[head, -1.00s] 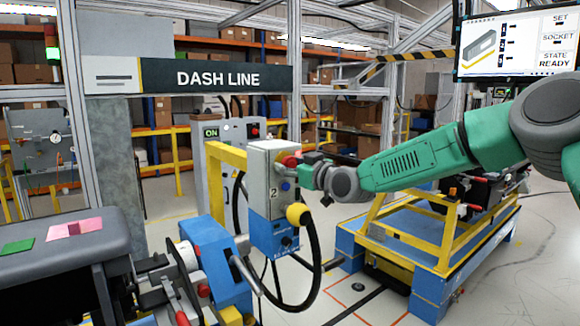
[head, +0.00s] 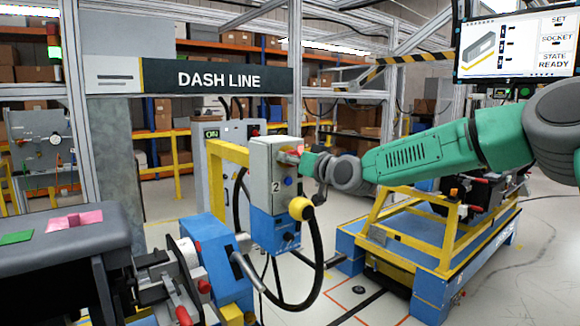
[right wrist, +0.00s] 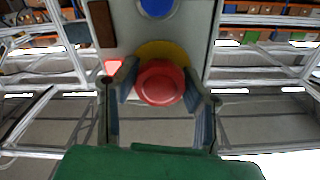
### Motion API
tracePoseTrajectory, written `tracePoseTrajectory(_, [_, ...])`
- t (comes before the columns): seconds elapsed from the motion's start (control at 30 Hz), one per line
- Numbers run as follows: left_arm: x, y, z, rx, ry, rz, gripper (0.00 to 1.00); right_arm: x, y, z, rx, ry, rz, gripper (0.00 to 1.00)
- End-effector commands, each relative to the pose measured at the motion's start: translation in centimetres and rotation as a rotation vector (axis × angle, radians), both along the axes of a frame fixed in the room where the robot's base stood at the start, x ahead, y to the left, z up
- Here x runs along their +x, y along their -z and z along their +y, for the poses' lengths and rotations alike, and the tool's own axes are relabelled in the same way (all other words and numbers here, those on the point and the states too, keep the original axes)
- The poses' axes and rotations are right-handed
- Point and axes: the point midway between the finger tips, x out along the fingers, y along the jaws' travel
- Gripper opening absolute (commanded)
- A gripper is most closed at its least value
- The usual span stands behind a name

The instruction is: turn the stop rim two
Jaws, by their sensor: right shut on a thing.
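The stop rim is a round red head (head: 288,157) on the front of the grey control box (head: 262,165) marked 2. In the right wrist view the red head (right wrist: 160,83) sits before a yellow disc (right wrist: 163,52), with one finger on each side. My right gripper (right wrist: 162,88) is shut on it; in the head view the gripper (head: 303,160) reaches the box from the right and partly covers the head. My left gripper is not in view.
A blue button (right wrist: 158,6) sits beside the red head on the box face. A yellow-knobbed black cable (head: 312,235) hangs below the box. A blue and yellow cart (head: 400,255) stands behind my right arm. A grey dashboard module (head: 60,250) is at lower left.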

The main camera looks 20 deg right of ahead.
Motion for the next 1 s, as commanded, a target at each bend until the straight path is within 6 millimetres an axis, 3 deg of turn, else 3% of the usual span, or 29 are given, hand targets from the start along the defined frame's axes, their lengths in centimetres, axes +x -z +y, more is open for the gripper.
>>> tracePoseTrajectory(0.4, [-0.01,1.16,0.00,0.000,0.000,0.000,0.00,-0.01,0.00,-0.01,0.162,0.000,0.058,0.07])
tracePoseTrajectory(0.87, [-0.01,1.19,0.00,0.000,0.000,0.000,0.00,-0.02,0.00,0.04,0.175,-0.001,0.064,0.07])
tracePoseTrajectory(0.9, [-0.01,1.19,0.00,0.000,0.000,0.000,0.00,-0.01,0.00,0.04,0.175,-0.001,0.064,0.42])
tracePoseTrajectory(0.97, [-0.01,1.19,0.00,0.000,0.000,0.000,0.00,-0.02,0.01,0.05,0.174,-0.001,0.063,0.59])
tracePoseTrajectory(1.0, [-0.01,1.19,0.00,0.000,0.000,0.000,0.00,-0.03,0.01,0.07,0.174,-0.001,0.064,0.59])
